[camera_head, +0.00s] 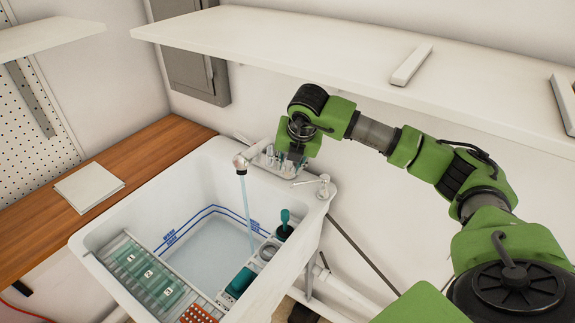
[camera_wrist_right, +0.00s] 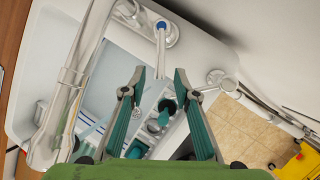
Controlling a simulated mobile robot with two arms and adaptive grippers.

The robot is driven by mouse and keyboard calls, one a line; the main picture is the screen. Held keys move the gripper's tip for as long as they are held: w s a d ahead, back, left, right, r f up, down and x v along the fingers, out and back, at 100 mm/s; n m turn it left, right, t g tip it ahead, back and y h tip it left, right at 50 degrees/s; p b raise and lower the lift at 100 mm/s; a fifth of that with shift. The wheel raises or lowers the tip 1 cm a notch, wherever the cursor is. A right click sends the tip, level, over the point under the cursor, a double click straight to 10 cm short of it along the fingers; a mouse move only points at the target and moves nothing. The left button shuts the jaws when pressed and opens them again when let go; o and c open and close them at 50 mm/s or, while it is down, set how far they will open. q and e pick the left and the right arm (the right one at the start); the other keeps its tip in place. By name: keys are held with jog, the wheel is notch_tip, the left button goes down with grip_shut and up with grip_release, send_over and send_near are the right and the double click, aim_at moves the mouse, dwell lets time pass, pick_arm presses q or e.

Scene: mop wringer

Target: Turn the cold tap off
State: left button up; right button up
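The cold tap (camera_wrist_right: 161,30) shows in the right wrist view as a chrome lever with a blue cap, at the top middle. Its lever points down toward the gap between my right fingertips. My right gripper (camera_wrist_right: 159,80) is open and empty, with its fingers apart and no visible contact with the lever. In the head view my right gripper (camera_head: 289,160) hangs over the sink's back ledge and partly hides the fittings there. Water (camera_head: 246,205) runs from the chrome spout (camera_head: 240,162) into the white sink (camera_head: 88,240). My left gripper is not in view.
Another chrome fitting (camera_head: 322,186) stands at the ledge's right corner. A large chrome pipe (camera_wrist_right: 68,100) fills the wrist view's left. A white shelf (camera_head: 300,45) runs above the arm. A green-handled item (camera_head: 285,218) and a numbered green rack (camera_head: 150,275) are in the sink.

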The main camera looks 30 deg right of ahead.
aim_at(288, 171)
jog(key=x, duration=0.2)
jog(key=shift+w+f+p, duration=0.15)
jog(key=shift+f+p, duration=0.25)
jog(key=shift+w+f, duration=0.2)
jog(key=shift+f, duration=0.05)
jog(key=shift+s+r, duration=0.1)
grip_shut()
